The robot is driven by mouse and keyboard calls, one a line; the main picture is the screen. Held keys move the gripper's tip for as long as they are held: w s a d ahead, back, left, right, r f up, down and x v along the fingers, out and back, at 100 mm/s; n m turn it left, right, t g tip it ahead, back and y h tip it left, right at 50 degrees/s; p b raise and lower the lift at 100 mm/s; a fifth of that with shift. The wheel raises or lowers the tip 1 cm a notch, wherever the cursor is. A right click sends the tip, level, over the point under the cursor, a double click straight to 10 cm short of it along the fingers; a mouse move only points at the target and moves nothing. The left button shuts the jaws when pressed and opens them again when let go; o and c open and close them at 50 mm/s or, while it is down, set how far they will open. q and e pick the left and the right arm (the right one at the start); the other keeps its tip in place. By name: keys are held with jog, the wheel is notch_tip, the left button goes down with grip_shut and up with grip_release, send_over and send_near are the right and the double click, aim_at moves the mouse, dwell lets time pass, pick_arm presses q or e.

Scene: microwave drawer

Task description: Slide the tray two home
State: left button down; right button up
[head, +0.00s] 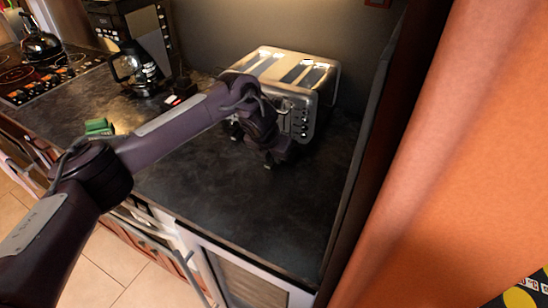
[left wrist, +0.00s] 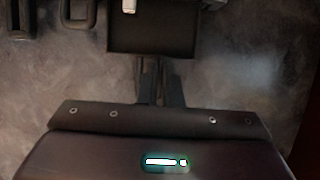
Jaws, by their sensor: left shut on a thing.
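A chrome toaster (head: 290,80) with long top slots stands at the back of the dark counter, its control face turned toward me. My left gripper (head: 280,157) is low in front of that face, just above the counter. In the left wrist view, a flat dark tray (left wrist: 152,42) sticks out at the top of the picture. My left gripper (left wrist: 157,68) is shut on its near edge. The tray's far end is cut off by the frame, and in the head view my gripper and wrist hide it. My right gripper is not in view.
A coffee maker (head: 137,70) and a small green item (head: 98,127) are on the counter to the left. A dark side panel (head: 365,150) closes off the right. The counter in front (head: 250,205) is clear.

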pick_arm(q)
jog(key=shift+w, duration=0.1)
jog(key=shift+w+d+b, duration=0.2)
jog(key=shift+w+b, duration=0.1)
jog(key=shift+b, duration=0.1)
jog(key=shift+w+d+b, duration=0.25)
jog(key=shift+w+b, duration=0.15)
jog(key=shift+w, duration=0.2)
jog(key=shift+w+d+b, duration=0.2)
jog(key=shift+w+b, duration=0.15)
jog(key=shift+w, duration=0.2)
jog(key=shift+w, duration=0.2)
jog(key=c, duration=1.5)
grip_release()
jog(key=shift+d, duration=0.1)
jog(key=shift+s, duration=0.1)
